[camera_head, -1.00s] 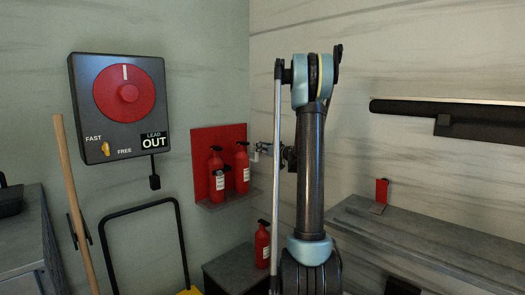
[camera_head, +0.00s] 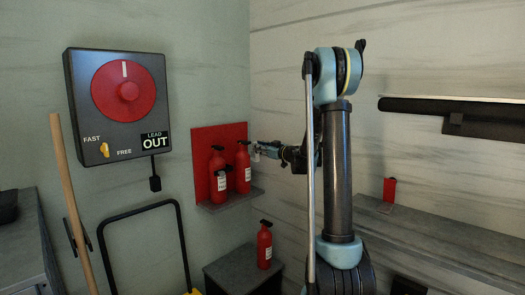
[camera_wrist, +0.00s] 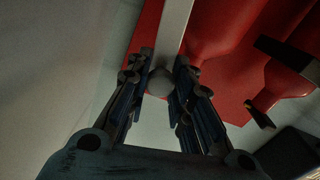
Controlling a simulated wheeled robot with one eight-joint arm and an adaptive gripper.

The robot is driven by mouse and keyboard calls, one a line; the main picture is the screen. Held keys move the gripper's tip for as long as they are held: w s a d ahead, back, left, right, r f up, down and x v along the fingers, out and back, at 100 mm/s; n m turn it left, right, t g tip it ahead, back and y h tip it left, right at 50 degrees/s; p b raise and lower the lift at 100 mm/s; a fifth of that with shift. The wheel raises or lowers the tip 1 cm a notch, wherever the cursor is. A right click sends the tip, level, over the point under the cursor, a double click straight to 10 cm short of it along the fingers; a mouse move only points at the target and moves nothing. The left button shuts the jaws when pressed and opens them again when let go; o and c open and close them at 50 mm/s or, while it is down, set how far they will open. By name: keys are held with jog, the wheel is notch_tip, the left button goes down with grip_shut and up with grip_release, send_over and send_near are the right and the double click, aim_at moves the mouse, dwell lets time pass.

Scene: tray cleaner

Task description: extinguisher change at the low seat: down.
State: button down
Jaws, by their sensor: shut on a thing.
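My gripper (camera_head: 257,149) is at the right edge of a red wall board (camera_head: 208,136), beside the top of the right extinguisher (camera_head: 242,168). In the wrist view, my gripper (camera_wrist: 161,88) is shut on a round grey knob (camera_wrist: 160,82) at the end of a pale grey bar (camera_wrist: 173,28). The knob sits between the fingers. Two red extinguishers stand upright at the board, the left one (camera_head: 217,180) a little nearer. A third extinguisher (camera_head: 264,246) stands upright on a low grey block (camera_head: 232,270). The wrist view shows red bodies close at the right.
A small shelf (camera_head: 236,199) juts out under the board. A black control box (camera_head: 84,119) with a red dial hangs at the left. A wooden pole (camera_head: 70,190) and black tubular frame (camera_head: 142,212) stand below it. A grey ledge (camera_head: 435,237) with a red item (camera_head: 389,190) runs right.

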jog(key=shift+d, duration=0.1)
jog(key=c, duration=1.4)
grip_release()
jog(key=v, duration=1.2)
